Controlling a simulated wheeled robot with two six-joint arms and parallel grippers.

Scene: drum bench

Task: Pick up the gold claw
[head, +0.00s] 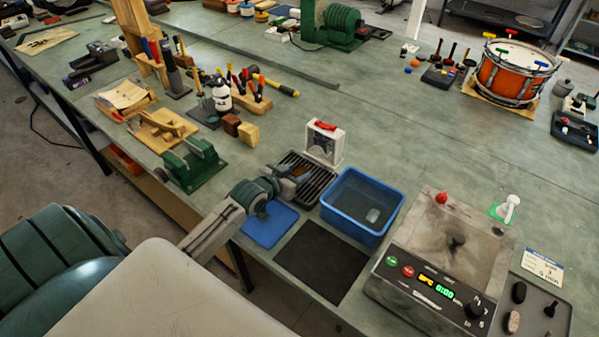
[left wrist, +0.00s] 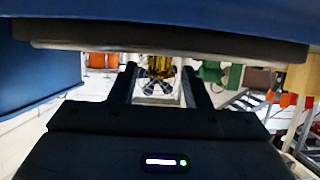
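The gold claw (left wrist: 160,68) shows in the left wrist view, between and beyond my left gripper's fingertips (left wrist: 160,80). Its upper part is gold, with dark prongs below in the picture. The two dark fingers stand apart, and I see no clear contact with the claw. In the head view my left gripper (head: 291,171) is low over the black slatted rack (head: 311,187). A small brownish-gold bit shows at its tip, mostly hidden by the gripper. My right gripper is in neither view.
A white stand with a red top (head: 324,144) is just behind the rack. A blue bin (head: 345,222) is to its right, a blue mat (head: 268,226) in front. A green vise-like tool (head: 194,166) is to the left. A grey machine (head: 425,283) stands at the right.

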